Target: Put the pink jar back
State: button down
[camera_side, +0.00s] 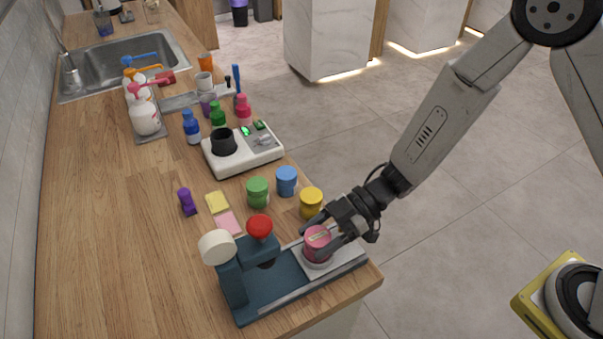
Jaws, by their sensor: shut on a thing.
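The pink jar (317,240) is at the near right end of the counter. It is on, or just above, the light sliding plate of a dark blue press-like device (278,282); I cannot tell whether it touches the plate. My gripper (331,233) is shut on the pink jar, with its fingers around the jar's sides. Part of the jar is hidden by the fingers. The device has a red knob (259,226) and a cream round wheel (216,246) at its left.
A yellow jar (311,202), a blue jar (287,181) and a green jar (257,191) stand behind the gripper. Yellow and pink pads (217,203) and a purple bottle (187,201) lie left of them. A white scale (242,152) stands farther back. The counter's left side is clear.

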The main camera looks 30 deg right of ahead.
aim_at(328, 230)
jog(key=shift+f, duration=0.2)
grip_release()
dwell(0.3)
jog(key=shift+w+v, duration=0.15)
jog(key=shift+v, duration=1.8)
jog(key=shift+w+v, duration=0.1)
jog(key=shift+v, duration=1.85)
